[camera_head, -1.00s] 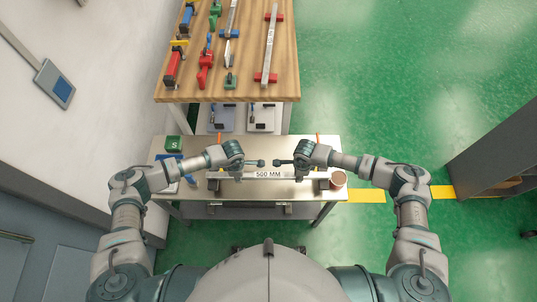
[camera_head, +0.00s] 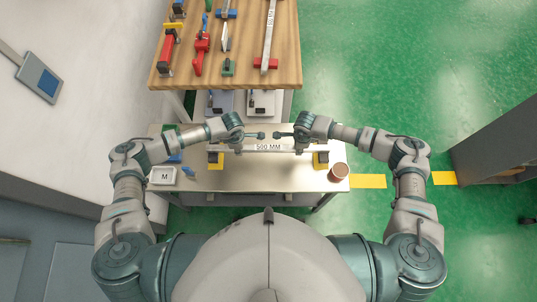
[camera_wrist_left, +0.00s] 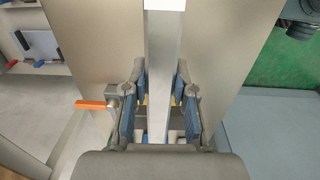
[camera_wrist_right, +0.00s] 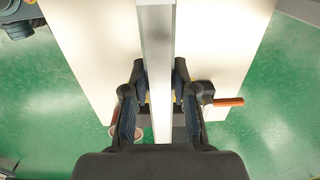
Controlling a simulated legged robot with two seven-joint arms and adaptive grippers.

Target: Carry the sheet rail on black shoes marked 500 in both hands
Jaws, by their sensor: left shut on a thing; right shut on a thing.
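The sheet rail marked 500 MM (camera_head: 268,147) is a pale metal bar that lies across the front of me in the head view. Dark shoes show at its two ends. My left gripper (camera_head: 238,146) is shut on the rail left of the label, and my right gripper (camera_head: 300,146) is shut on it to the right. In the left wrist view the bar (camera_wrist_left: 164,50) runs between the fingers. In the right wrist view the bar (camera_wrist_right: 157,50) does likewise. The rail looks level, above the metal table (camera_head: 262,180); the gap is hard to judge.
Yellow patches (camera_head: 216,164) show on the table below the rail ends. A white tray marked M (camera_head: 162,176) is at the left and a brown cup (camera_head: 338,172) at the right. A wooden bench (camera_head: 235,78) with clamps and another rail (camera_head: 269,35) stands behind. Green floor is open right.

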